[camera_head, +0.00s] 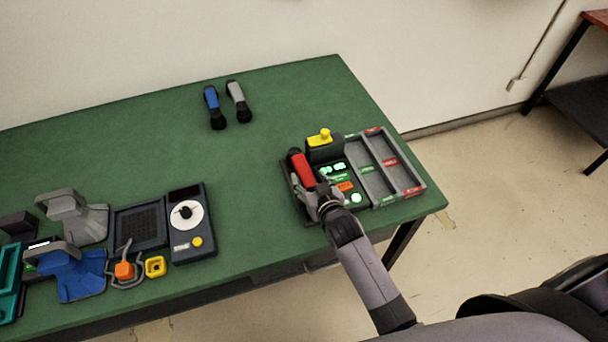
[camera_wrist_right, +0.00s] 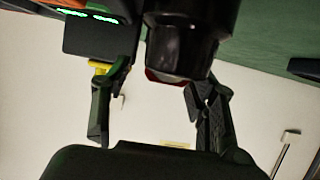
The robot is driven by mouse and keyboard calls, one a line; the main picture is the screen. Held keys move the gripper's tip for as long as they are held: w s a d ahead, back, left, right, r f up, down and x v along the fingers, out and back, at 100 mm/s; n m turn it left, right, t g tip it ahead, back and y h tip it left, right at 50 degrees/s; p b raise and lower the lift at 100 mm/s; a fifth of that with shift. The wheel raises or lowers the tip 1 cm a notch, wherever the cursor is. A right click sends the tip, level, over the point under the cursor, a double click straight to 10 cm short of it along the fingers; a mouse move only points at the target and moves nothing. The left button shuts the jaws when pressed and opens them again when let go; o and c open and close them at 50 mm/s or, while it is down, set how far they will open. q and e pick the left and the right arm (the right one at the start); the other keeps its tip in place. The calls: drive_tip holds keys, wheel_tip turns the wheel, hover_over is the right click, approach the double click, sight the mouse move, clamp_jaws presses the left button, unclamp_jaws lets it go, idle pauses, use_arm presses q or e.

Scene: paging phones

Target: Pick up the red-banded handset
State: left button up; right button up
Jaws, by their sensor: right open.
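The red-banded handset (camera_head: 303,171) has a red grip with dark ends and sits upright-leaning at the left side of the dark station on the green table. My right gripper (camera_head: 322,192) reaches in from the front right, close against the handset's lower part. In the right wrist view, my right gripper (camera_wrist_right: 158,95) is open, its two fingers spread. The handset's black end (camera_wrist_right: 185,38), with a sliver of red (camera_wrist_right: 165,76), shows just beyond and between the fingertips. I cannot tell whether they touch. My left gripper is not in view.
The station has a yellow-topped block (camera_head: 322,146), lit green displays (camera_head: 333,170) and a grey divided tray (camera_head: 415,187) at its right. Blue (camera_head: 213,107) and grey (camera_head: 238,101) handsets lie at the back. Other devices (camera_head: 187,225) crowd the left; the table's middle is clear.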

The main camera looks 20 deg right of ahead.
sight(304, 173)
drive_tip(key=p+x, duration=0.1)
drive_tip(key=x, duration=0.3)
drive_tip(key=shift+w+a+f, duration=0.15)
drive_tip(key=shift+w+f, duration=0.05)
drive_tip(key=shift+w, duration=0.15)
drive_tip(key=shift+c, duration=0.4)
drive_tip(key=shift+r, duration=0.1)
clamp_jaws()
